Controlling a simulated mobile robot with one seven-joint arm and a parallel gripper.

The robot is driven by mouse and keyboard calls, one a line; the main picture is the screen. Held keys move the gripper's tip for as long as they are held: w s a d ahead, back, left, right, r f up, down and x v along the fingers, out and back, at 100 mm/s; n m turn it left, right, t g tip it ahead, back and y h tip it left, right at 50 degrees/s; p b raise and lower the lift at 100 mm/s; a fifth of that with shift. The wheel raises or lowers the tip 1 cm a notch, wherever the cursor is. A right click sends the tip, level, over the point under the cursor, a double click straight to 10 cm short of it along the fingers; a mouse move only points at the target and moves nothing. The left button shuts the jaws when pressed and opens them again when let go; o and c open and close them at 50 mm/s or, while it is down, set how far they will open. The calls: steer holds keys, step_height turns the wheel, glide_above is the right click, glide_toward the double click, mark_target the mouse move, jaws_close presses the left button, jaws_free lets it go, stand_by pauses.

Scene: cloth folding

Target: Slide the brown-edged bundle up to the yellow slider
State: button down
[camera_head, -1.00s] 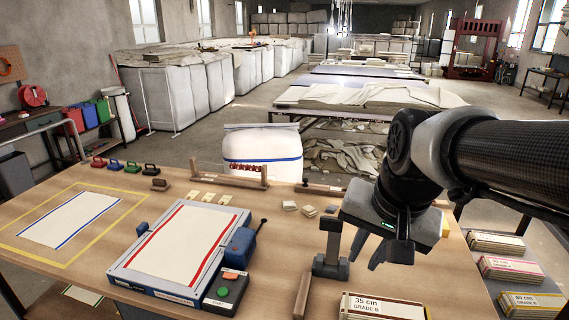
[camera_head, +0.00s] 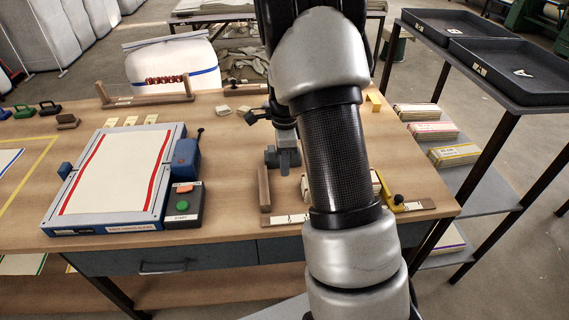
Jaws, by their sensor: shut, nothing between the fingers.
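The brown-edged bundle is mostly hidden behind my arm. A pale edge (camera_head: 305,187) that looks like its left side and a small part at the arm's right show; the brown edge cannot be made out. My gripper (camera_head: 289,158) points down, close to a grey stand, beyond and left of the bundle. It is shut and empty; its fingertips are hard to make out.
A wooden bar (camera_head: 264,188) stands left of the bundle. The grey stand (camera_head: 269,158) is beside my gripper. A press board (camera_head: 118,170) with a green-button box (camera_head: 183,205) fills the table's left. A yellow block (camera_head: 374,103) lies at the back right.

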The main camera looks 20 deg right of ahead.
step_height(320, 180, down, 8)
steer(key=shift+r+b, duration=0.2)
steer(key=shift+b, duration=0.1)
steer(key=d, duration=0.2)
steer(key=shift+s+d+r, duration=0.3)
steer(key=shift+s, duration=0.05)
steer(key=shift+s+d, duration=0.2)
steer(key=shift+d, duration=0.35)
steer(key=shift+s+d, duration=0.25)
steer(key=shift+d, duration=0.7)
